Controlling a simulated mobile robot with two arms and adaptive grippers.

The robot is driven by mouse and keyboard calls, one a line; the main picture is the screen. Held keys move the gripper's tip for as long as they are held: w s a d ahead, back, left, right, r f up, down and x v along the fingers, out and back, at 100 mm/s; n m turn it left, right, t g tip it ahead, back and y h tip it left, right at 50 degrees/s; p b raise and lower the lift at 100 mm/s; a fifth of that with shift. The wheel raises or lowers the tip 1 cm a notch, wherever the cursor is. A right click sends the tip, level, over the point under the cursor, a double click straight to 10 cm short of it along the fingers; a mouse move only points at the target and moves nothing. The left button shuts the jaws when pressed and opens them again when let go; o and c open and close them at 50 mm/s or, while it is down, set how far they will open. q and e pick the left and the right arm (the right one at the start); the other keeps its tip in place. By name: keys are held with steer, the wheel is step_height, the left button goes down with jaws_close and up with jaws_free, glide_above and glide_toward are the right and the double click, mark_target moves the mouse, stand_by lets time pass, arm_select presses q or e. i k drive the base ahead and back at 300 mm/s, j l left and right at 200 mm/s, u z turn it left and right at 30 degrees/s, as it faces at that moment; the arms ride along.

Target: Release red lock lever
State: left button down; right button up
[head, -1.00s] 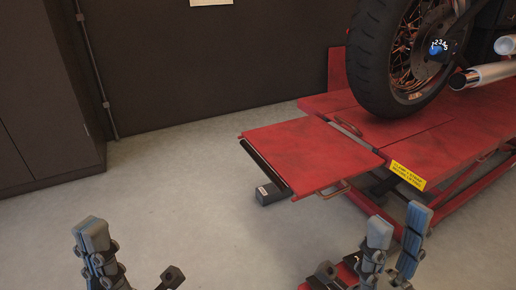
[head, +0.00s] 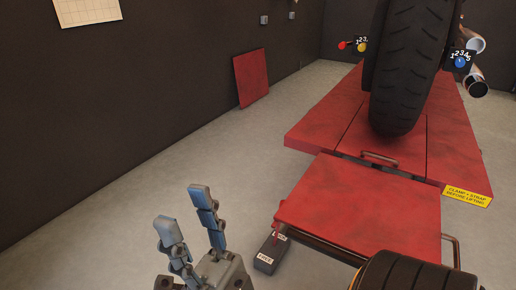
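A small dark box (head: 269,254) sits on the floor by the near left corner of the red ramp (head: 365,205). It carries a white LOCK label at its far end and a FREE label at its near end. A small reddish bit shows near the LOCK label, but it is too small to tell whether it is the lock lever. My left gripper is not in view.
The red lift (head: 340,115) carries a motorcycle, its tyre (head: 406,70) seen end-on. A dark ribbed round thing (head: 410,272) fills the bottom right. A red panel (head: 251,79) leans on the wall. The floor (head: 130,210) on the left is clear.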

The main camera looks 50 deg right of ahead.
mark_target(282, 202)
steer(key=i+z, duration=0.45)
steer(key=i+j+z, duration=0.1)
steer(key=i+z, duration=0.3)
steer(key=i+j+z, duration=0.15)
steer(key=z, duration=0.3)
steer(key=i+j+z, duration=0.55)
steer(key=z, duration=0.25)
steer(key=i+j+z, duration=0.25)
steer(key=z, duration=0.2)
steer(key=i+j+z, duration=0.2)
steer(key=j+z, duration=0.2)
steer(key=i+j+z, duration=0.1)
steer(key=j+z, duration=0.15)
steer(key=z, duration=0.2)
steer(key=j+z, duration=0.4)
steer(key=i, duration=0.05)
